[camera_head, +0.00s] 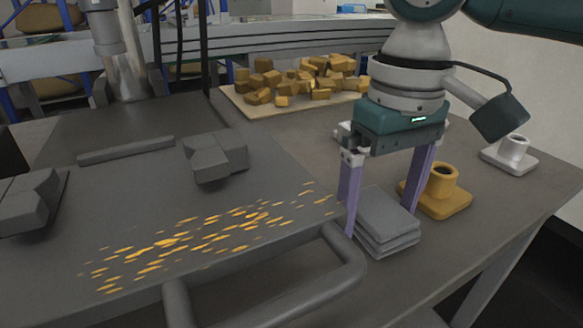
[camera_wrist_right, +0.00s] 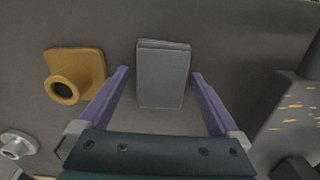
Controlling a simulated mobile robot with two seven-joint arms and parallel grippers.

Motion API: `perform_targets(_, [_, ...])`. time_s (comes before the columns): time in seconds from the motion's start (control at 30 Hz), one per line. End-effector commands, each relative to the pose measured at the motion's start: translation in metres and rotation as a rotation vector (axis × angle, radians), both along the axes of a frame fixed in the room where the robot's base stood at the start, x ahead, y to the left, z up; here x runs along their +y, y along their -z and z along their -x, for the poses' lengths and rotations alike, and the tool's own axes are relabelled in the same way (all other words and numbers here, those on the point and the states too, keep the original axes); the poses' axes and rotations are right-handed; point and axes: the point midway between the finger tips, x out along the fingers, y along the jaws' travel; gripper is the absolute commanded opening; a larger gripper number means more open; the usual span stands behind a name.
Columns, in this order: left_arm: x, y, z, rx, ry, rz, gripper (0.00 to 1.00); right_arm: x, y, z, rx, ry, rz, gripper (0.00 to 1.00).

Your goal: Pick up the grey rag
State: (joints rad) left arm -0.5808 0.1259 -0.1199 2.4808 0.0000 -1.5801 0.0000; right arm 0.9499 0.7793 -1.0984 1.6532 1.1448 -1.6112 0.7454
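The grey rag (camera_head: 385,217) is a folded, layered grey stack on the table, beside the yellow cup. It also shows in the right wrist view (camera_wrist_right: 163,75), ahead of and between the finger lines. My right gripper (camera_head: 382,217) is open, with its two purple fingers pointing down on either side of the rag. In the right wrist view the fingers (camera_wrist_right: 160,72) stand wide apart with nothing held between them. I cannot tell whether the fingertips touch the rag or the table. My left gripper is not in view.
A yellow cup on a yellow saucer (camera_head: 459,202) stands close right of the right gripper. A white cup and saucer (camera_head: 525,163) stand farther right. A board (camera_head: 238,101) holds several brown chunks at the back. A grey rail handle (camera_head: 345,272) lies close left of the rag.

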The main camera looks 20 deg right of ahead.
Motion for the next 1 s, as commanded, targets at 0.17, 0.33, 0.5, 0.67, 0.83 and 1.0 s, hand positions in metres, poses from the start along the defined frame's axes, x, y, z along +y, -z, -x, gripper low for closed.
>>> perform_targets(0.17, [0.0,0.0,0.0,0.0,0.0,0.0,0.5,0.0,0.0,0.0,0.0,0.0,0.0,0.78])
perform_targets(0.33, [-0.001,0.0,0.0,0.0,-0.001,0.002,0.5,0.0,0.0,0.0,0.0,0.0,0.0,0.58])
perform_targets(0.5, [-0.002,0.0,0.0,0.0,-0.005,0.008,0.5,0.0,0.0,0.0,0.0,0.0,0.0,0.39])
perform_targets(0.67, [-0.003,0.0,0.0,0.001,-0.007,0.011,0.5,0.0,0.0,0.0,0.0,0.0,0.0,0.22])
perform_targets(0.83, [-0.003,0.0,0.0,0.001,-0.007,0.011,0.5,0.0,0.0,0.0,0.0,0.0,0.0,0.22])
perform_targets(1.0, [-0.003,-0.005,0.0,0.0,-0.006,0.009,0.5,0.0,-0.011,-0.001,-0.002,0.001,-0.001,0.22])
